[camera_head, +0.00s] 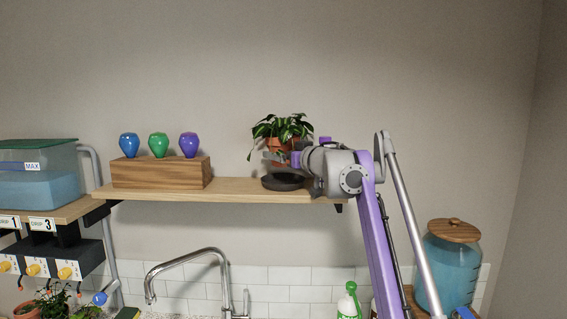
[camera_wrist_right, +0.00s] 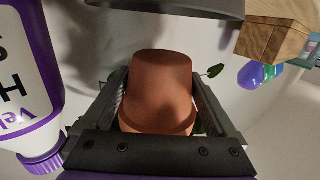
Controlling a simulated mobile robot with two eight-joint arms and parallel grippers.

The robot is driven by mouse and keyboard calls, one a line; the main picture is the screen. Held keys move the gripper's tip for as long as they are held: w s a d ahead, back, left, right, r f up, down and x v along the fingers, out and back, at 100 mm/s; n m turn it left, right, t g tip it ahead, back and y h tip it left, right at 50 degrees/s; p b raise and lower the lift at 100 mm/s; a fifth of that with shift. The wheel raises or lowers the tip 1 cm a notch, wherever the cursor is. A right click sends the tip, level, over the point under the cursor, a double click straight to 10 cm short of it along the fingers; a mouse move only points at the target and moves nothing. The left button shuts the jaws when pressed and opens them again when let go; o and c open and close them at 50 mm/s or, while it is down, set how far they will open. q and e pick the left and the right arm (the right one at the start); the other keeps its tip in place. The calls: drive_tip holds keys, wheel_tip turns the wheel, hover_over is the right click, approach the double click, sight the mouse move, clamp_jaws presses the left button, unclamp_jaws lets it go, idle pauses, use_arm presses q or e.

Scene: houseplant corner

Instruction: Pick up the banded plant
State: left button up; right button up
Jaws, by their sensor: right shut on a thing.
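The potted plant (camera_head: 284,127) has dark green leaves and a terracotta pot, and it is above the wooden shelf. My right gripper (camera_head: 280,157) is shut on the pot, with a finger on each side. In the right wrist view, which is upside down, the terracotta pot (camera_wrist_right: 160,85) sits between the fingers of the gripper (camera_wrist_right: 160,100), rim downward in the picture. A gap shows between the pot's base and the dark saucer (camera_head: 284,183); the saucer also shows in the wrist view (camera_wrist_right: 185,8). I cannot make out a band on the pot. My left gripper is not in view.
A white bottle with purple lettering (camera_wrist_right: 22,75) stands close beside the gripper. A wooden block (camera_head: 160,173) with blue, green and purple bulbs is left on the shelf (camera_head: 225,190). A faucet (camera_head: 205,255) is below; a lidded jar (camera_head: 450,265) is lower right.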

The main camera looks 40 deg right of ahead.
wheel_tip(320, 180, up, 3)
drive_tip(key=shift+s+a+f, duration=0.1)
drive_tip(key=shift+f, duration=0.1)
drive_tip(key=shift+s+a+f+b, duration=0.25)
drive_tip(key=shift+a+f+b, duration=0.1)
drive_tip(key=shift+a+f, duration=0.2)
drive_tip(key=shift+s+a+f+b, duration=0.25)
drive_tip(key=shift+a+f+b, duration=0.1)
drive_tip(key=shift+a+f, duration=0.15)
use_arm(q)
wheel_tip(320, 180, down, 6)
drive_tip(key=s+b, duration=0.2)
drive_tip(key=b, duration=0.1)
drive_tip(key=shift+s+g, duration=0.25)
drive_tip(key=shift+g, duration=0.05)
use_arm(e)
drive_tip(key=s+a+r, duration=0.1)
drive_tip(key=s+a, duration=0.9)
drive_tip(key=s, duration=0.3)
drive_tip(key=shift+s+a, duration=0.2)
drive_tip(key=shift+s, duration=0.15)
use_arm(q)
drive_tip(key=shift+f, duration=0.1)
